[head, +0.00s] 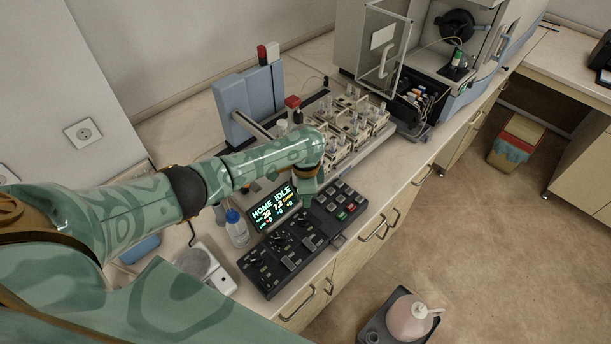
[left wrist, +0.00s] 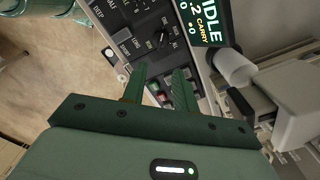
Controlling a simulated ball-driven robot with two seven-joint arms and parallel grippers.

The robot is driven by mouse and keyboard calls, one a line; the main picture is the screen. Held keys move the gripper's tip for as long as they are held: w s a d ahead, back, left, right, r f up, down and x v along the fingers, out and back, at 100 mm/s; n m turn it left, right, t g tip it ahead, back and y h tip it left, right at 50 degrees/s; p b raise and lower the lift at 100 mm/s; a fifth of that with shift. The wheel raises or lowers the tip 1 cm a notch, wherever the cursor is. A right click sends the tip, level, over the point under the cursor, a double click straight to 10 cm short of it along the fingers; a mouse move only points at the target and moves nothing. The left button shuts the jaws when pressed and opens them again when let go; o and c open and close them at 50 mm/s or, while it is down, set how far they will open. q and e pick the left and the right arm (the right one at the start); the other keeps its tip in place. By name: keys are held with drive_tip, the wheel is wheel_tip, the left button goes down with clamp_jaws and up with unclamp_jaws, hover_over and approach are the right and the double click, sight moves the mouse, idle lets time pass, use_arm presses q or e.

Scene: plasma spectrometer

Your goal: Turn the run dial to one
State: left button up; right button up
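The black control panel (head: 290,248) lies on the bench, with knobs, switches and several push buttons (head: 343,207). Its screen (head: 272,207) reads "HOME IDLE" and shows partly in the left wrist view (left wrist: 206,20). My left gripper (head: 308,190) points down over the panel, just right of the screen. In the left wrist view its two green fingers (left wrist: 160,72) stand apart with nothing between them. A small black dial (left wrist: 163,39) with a light pointer is on the panel beyond the fingertips, apart from them. I cannot read whether it is the run dial. My right gripper is not visible.
A blue-capped bottle (head: 236,227) and a white device (head: 208,268) stand left of the panel. A rack of vials (head: 350,125) and a blue-grey sampler tower (head: 250,105) stand behind it. The bench's front edge runs close along the panel.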

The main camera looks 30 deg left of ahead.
use_arm(q)
wheel_tip(320, 180, up, 5)
drive_tip(key=shift+p, duration=0.45)
drive_tip(key=shift+f, duration=0.1)
